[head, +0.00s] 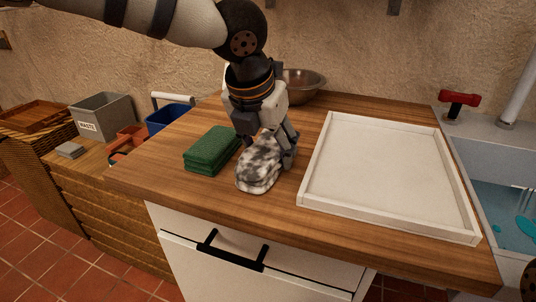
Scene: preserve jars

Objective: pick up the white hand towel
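No plain white towel shows. A bunched cloth mottled white, grey and black (259,170) lies on the wooden counter, left of the white tray. My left gripper (270,147) points down at the back of this cloth. One finger is seen along the cloth's right side; the other is partly hidden, so I cannot tell whether the fingers are closed on it. The cloth appears to rest on the counter. A folded green towel (210,151) lies just left of it. My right gripper is not in view.
A shallow white tray (390,172), empty, takes up the counter's right part, beside a sink (487,160) with a red-handled tap (459,101). A metal bowl (305,84) stands behind my gripper. A grey waste bin (103,116) and blue bucket (167,119) are at left.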

